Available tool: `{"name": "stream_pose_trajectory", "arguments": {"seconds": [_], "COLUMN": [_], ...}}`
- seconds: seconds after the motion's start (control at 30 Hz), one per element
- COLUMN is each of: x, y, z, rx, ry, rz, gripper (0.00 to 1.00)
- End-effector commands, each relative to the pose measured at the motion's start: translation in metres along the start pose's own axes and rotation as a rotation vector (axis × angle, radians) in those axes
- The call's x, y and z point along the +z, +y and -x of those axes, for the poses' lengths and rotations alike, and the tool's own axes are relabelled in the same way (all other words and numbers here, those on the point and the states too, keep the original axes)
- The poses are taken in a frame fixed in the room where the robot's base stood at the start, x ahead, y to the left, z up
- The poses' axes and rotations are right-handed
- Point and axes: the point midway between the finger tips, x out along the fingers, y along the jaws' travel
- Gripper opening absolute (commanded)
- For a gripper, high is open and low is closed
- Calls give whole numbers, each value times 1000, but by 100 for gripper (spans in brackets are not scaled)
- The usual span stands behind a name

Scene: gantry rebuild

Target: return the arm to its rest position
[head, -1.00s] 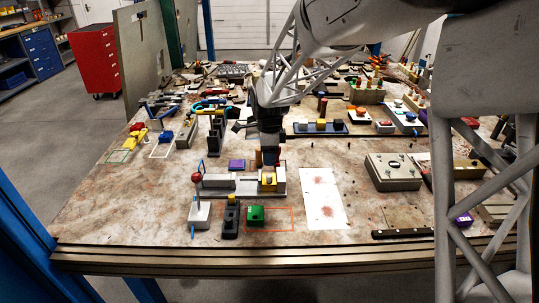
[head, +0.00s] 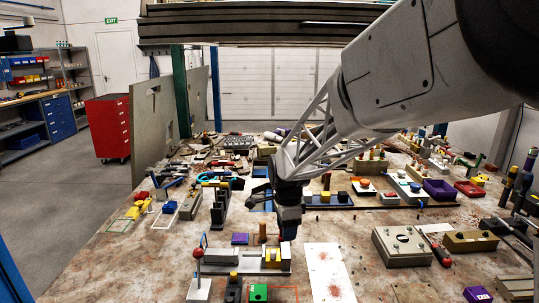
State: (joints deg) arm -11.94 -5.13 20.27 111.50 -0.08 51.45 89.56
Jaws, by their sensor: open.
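My gripper (head: 290,228) hangs from my grey lattice arm over the middle of the workbench, pointing down. Its fingers are small and dark in the head view; it looks open, with nothing seen in it. I cannot tell whether the fingertips touch anything.
The workbench (head: 130,250) is crowded. A green block (head: 259,292), a red-balled lever (head: 198,255) and a white sheet (head: 329,272) lie near the front. A grey control box (head: 402,246) stands at right. A grey panel (head: 160,115) rises at the left edge.

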Motion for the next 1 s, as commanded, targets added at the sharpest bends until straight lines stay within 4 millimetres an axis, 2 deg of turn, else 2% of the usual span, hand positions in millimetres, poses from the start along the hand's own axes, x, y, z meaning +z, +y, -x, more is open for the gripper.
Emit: {"name": "stream_pose_trajectory", "arguments": {"seconds": [0.2,0.47,0.77,1.0], "x": [-21,-39,-54,-60], "y": [54,121,200,264], "z": [36,67,88,94], "rx": [-34,-68,-100,-117], "ry": [7,28,65,106], "rz": [205,459,750,983], "gripper": [52,52,52,52]}}
